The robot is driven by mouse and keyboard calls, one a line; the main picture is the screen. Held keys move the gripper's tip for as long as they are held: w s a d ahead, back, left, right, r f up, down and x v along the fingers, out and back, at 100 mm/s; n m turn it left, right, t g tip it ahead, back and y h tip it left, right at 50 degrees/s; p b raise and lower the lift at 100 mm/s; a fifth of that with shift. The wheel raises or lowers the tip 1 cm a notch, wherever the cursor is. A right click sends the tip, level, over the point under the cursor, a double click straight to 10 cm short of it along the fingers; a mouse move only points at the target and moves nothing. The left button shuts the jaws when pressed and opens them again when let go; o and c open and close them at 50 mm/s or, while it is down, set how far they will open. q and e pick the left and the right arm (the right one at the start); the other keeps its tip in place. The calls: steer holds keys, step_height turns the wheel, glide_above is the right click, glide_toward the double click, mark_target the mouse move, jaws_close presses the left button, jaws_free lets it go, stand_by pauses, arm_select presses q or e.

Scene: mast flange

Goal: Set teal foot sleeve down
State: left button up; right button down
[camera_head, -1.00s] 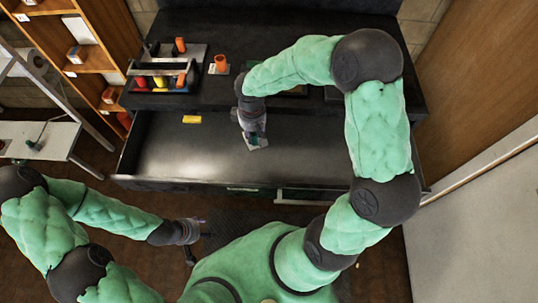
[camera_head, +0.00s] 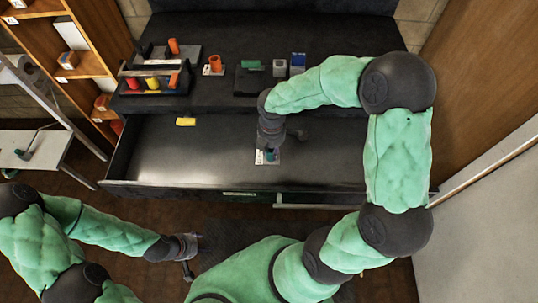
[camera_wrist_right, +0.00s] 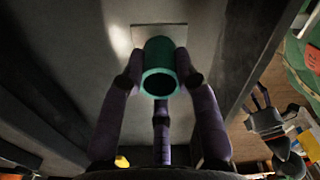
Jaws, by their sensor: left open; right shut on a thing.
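The teal sleeve (camera_wrist_right: 160,82) is a hollow cylinder with its open end towards the right wrist camera. My right gripper (camera_wrist_right: 158,88) is shut on it, with fingers on either side and a third finger below in the picture. In the head view the teal sleeve (camera_head: 271,155) shows partly under my right gripper (camera_head: 268,148), over the dark open drawer. A pale plate (camera_wrist_right: 145,35) lies at the sleeve's far end; I cannot tell whether they are joined or whether it rests on the drawer floor. My left gripper (camera_head: 190,252) is open and empty in front of the drawer.
The drawer (camera_head: 165,160) has much bare floor and a yellow piece (camera_head: 186,121) at its back left. On the worktop behind are a rack with coloured pieces (camera_head: 152,85), an orange cylinder (camera_head: 215,63), a grey cylinder (camera_head: 280,67) and a blue block (camera_head: 298,62).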

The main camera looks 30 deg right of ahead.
step_height(320, 180, down, 10)
steer(key=b, duration=0.4)
steer(key=shift+r, duration=0.1)
steer(key=c, duration=0.9)
jaws_free()
steer(key=shift+f, duration=0.2)
steer(key=shift+r, duration=0.1)
step_height(320, 180, up, 11)
steer(key=p, duration=0.4)
steer(key=shift+p, duration=0.35)
steer(key=shift+r, duration=0.6)
